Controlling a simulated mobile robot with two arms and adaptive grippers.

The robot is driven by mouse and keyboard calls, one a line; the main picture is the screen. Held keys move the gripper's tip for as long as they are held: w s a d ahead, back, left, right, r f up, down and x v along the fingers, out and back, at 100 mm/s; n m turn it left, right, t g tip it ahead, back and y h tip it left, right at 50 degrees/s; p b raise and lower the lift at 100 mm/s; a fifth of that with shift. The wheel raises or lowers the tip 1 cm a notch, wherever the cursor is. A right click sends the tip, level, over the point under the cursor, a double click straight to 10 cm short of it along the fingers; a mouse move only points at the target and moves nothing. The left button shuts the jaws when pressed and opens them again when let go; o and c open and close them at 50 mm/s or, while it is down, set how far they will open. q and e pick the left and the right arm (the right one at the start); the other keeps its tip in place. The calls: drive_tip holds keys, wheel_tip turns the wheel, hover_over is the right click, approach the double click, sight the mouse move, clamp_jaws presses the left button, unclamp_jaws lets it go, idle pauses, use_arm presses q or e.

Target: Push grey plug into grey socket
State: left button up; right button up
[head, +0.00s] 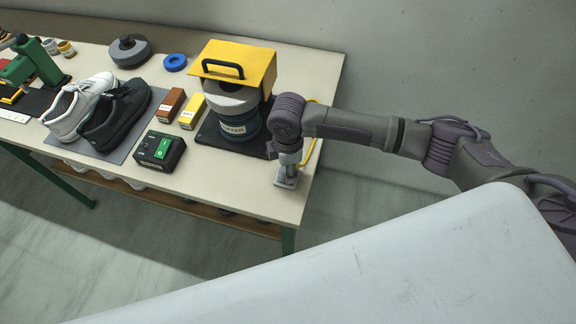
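My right gripper (288,172) points down at the right end of the workbench, just right of the yellow-hooded machine. It is small in the head view, and I cannot tell whether its fingers are open or closed on something. I cannot make out the grey plug or the grey socket for certain; a small grey shape (286,182) at the fingertips may be part of one or of the gripper. A yellow cable (313,148) curves on the bench behind my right wrist. My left gripper is not in view.
The machine with a yellow hood (256,64) stands on a dark base. A black box with a green switch (160,150), brown (171,104) and yellow (192,111) boxes, and white (77,105) and black (115,117) shoes are left.

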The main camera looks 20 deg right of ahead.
drive_tip(key=shift+f, duration=0.2)
drive_tip(key=o, duration=1.3)
drive_tip(key=shift+c, duration=0.2)
